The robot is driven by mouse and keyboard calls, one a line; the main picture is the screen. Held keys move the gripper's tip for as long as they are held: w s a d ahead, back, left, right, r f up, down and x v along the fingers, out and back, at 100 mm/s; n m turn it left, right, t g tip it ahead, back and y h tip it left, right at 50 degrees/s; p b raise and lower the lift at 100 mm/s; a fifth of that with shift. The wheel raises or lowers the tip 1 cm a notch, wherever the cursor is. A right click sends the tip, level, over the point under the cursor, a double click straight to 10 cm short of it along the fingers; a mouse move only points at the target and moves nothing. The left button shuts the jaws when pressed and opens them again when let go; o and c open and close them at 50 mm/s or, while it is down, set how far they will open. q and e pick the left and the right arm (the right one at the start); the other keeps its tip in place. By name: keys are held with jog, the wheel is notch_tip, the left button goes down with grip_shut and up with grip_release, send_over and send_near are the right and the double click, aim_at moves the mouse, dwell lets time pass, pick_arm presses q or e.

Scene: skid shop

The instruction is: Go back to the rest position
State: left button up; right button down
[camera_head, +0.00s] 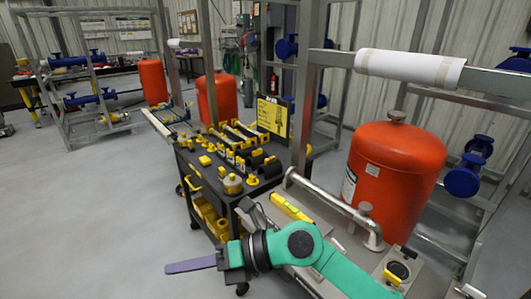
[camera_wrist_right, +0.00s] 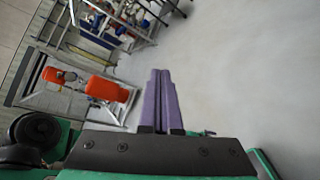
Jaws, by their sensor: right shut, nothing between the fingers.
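My right gripper (camera_head: 190,265) is at the lower middle of the head view, at the end of my green arm, which comes in from the lower right. Its purple fingers point left over open grey floor, in front of the black cart. In the right wrist view the two purple fingers (camera_wrist_right: 160,98) lie side by side, shut, with nothing between them. My left gripper does not show in either view.
A black tool cart (camera_head: 225,200) with yellow fittings stands close behind my right gripper. An orange tank (camera_head: 392,175) and a yellow level (camera_head: 292,207) are on the skid at the right. Grey floor (camera_head: 90,220) at the left is clear.

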notch_tip(320, 180, up, 8)
jog(key=w+d+m+t+y, duration=0.1)
jog(key=w+m+t+y, duration=0.1)
jog(key=m+t+y, duration=0.15)
jog(key=w+d+r+m+t+h, duration=0.3)
jog(key=w+d+r+m+t, duration=0.2)
jog(key=w+d+m+t, duration=0.65)
jog(key=w+d+f+m+t+h, duration=0.2)
jog(key=d+f+m+t+h, duration=0.1)
jog(key=d+f+m+h, duration=1.4)
jog(key=s+d+f+m+g+y, duration=0.1)
jog(key=s+d+f+m+g, duration=0.25)
jog(key=f, duration=0.25)
jog(key=s+d+f+m+g, duration=0.3)
jog(key=s+f+m+g, duration=0.1)
jog(key=s+f, duration=0.15)
jog(key=s+d+f+m+g, duration=0.1)
jog(key=s+d+f+g, duration=0.1)
jog(key=s+f+g, duration=0.65)
jog(key=s+f+t, duration=0.1)
jog(key=s+f, duration=0.2)
jog(key=f, duration=0.8)
jog(key=s+f, duration=0.2)
jog(key=f, duration=0.8)
jog(key=s+d+f+g, duration=0.1)
jog(key=s+d+f, duration=0.1)
jog(key=s+f, duration=1.4)
jog(key=shift+s+d+f+y, duration=0.2)
jog(key=shift+s+f+y, duration=0.15)
jog(key=shift+s, duration=0.6)
